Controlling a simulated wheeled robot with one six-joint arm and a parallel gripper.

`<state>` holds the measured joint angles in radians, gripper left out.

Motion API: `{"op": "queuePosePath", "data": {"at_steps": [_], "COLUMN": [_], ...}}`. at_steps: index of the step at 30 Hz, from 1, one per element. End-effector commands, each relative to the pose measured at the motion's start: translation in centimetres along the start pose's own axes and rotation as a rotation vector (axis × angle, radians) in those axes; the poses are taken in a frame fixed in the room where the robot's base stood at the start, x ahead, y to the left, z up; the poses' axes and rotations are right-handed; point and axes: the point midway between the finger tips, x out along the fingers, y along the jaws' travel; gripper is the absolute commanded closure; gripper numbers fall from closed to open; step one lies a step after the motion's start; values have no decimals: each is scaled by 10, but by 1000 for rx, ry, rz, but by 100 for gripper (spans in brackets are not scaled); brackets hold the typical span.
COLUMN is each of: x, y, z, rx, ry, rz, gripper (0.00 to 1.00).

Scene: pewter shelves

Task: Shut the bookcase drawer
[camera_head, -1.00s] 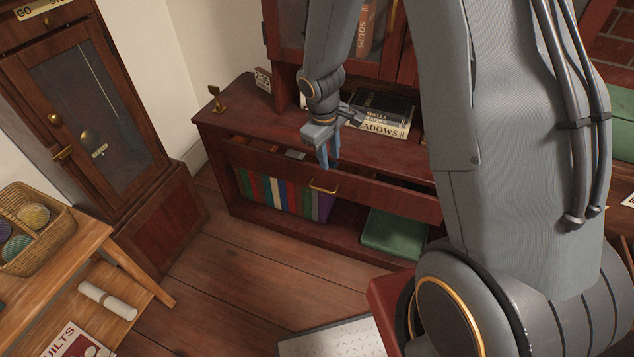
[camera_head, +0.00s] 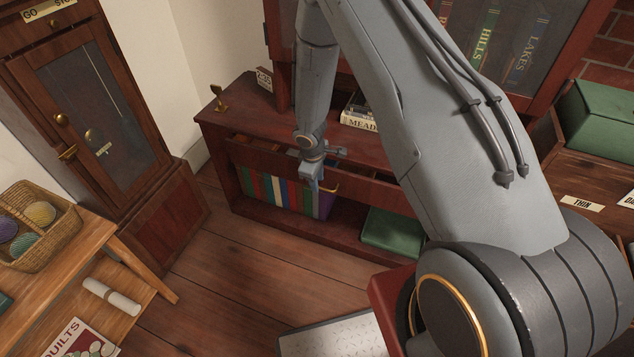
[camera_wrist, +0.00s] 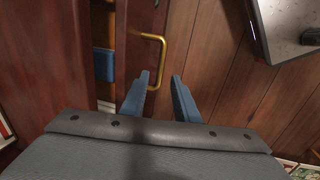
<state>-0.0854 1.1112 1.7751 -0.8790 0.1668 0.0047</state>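The bookcase (camera_head: 222,118) is dark red-brown wood. Its wide drawer (camera_head: 262,162) stands partly pulled out, with a dark gap behind its front. A brass handle (camera_head: 331,187) is on the drawer front, partly behind my gripper (camera_head: 316,184) in the head view. In the wrist view the handle (camera_wrist: 162,48) is just beyond my gripper (camera_wrist: 158,88), whose blue fingers are apart with nothing between them. The left finger overlaps the drawer front (camera_wrist: 137,68) in that view. I cannot tell whether it touches.
Coloured books (camera_head: 275,189) and a green box (camera_head: 387,229) sit on the shelf below the drawer. Stacked books (camera_head: 361,119) lie on the bookcase top. A glass-fronted cabinet (camera_head: 98,110) and a wooden table (camera_head: 60,262) stand left. The floor (camera_head: 235,270) in front is clear.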

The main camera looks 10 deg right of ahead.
Motion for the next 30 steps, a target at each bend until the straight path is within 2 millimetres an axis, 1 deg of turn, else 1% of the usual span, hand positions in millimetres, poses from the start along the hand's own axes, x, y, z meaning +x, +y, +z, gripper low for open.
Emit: {"op": "queuePosePath", "data": {"at_steps": [3, 6, 16, 21, 30], "x": [11, 16, 19, 18, 19], "y": [0, 0, 0, 0, 2], "z": [0, 0, 0, 0, 1], "rx": [0, 0, 1, 1, 1], "ry": [0, 1, 1, 1, 1], "rz": [0, 0, 0, 0, 1], "gripper": [72, 72, 72, 100, 100]}}
